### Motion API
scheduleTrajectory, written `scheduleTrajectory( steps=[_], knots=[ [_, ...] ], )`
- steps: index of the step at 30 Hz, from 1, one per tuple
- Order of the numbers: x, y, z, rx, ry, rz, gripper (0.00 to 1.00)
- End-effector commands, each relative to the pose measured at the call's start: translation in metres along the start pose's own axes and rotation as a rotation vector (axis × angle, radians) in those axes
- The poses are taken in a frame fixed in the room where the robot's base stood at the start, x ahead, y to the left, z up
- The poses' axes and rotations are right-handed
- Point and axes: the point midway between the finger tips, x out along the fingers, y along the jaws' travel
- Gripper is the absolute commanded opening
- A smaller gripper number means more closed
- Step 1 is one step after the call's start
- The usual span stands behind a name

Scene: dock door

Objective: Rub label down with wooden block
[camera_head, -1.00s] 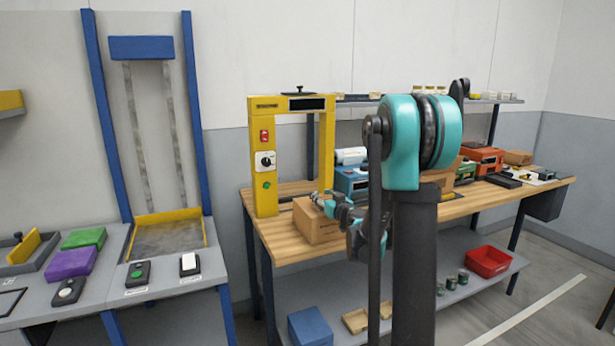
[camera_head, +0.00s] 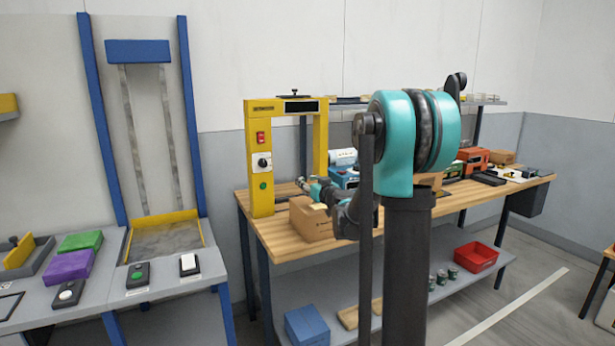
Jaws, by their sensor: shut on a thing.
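A brown cardboard box (camera_head: 311,227) stands on the front left of the wooden bench, beside the yellow frame's post. My gripper (camera_head: 315,194) is over the box's top, partly hidden by my own arm. A small pale tan piece (camera_head: 318,206), which looks like the wooden block, shows at the box's top edge below the gripper. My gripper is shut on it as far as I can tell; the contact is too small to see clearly. I cannot make out the label.
The yellow frame (camera_head: 262,160) rises close behind and left of the box. The wooden bench (camera_head: 285,246) holds several devices farther right, partly behind my arm. A red bin (camera_head: 476,257) and a blue box (camera_head: 307,326) are on the lower shelf.

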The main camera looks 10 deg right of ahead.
Motion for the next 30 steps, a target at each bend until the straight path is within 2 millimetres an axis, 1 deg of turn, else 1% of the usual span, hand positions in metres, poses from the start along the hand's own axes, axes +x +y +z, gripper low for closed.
scheduleTrajectory(
  steps=[3, 8, 25, 28, 30],
  knots=[
    [0.004, 0.002, -0.011, 0.000, 0.000, 0.000, 0.08],
    [0.007, 0.004, -0.022, 0.000, 0.000, -0.001, 0.08],
    [0.008, 0.004, -0.024, 0.000, 0.000, -0.001, 0.08],
    [0.013, 0.006, -0.029, 0.000, 0.000, -0.001, 0.08],
    [0.023, 0.009, -0.038, 0.000, 0.000, -0.001, 0.08]
  ],
)
